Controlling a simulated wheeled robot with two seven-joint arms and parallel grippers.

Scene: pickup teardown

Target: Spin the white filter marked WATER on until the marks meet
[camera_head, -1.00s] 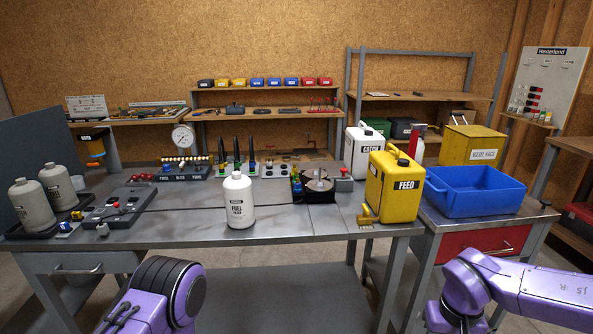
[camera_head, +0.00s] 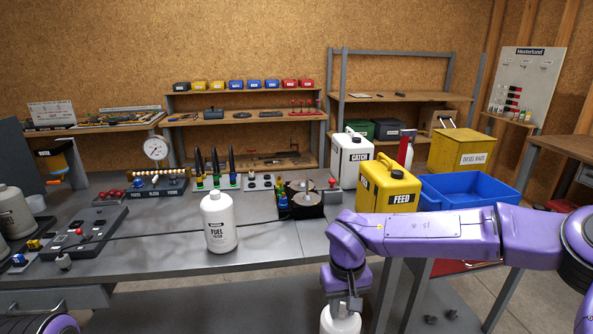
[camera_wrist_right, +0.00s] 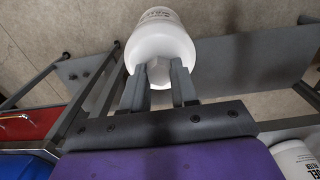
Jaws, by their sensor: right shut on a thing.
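My right gripper (camera_head: 345,305) points down in front of the bench's front edge. It is shut on a white filter (camera_head: 340,322), which is cut off by the bottom of the head view. In the right wrist view, the gripper (camera_wrist_right: 158,88) grips the narrow end of the white filter (camera_wrist_right: 160,38); the lettering there is too small to read. A second white filter marked FUEL FILTER (camera_head: 220,232) stands upright on the bench, and part of it shows in the wrist view (camera_wrist_right: 297,160). No alignment marks can be made out. My left gripper is out of view.
The yellow FEED can (camera_head: 388,187), white CATCH can (camera_head: 351,158) and blue bin (camera_head: 470,187) stand at the right. A dark tray with round parts (camera_head: 302,198) lies mid-bench. A grey bottle (camera_head: 14,218) stands far left. The bench front-centre (camera_head: 160,250) is clear.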

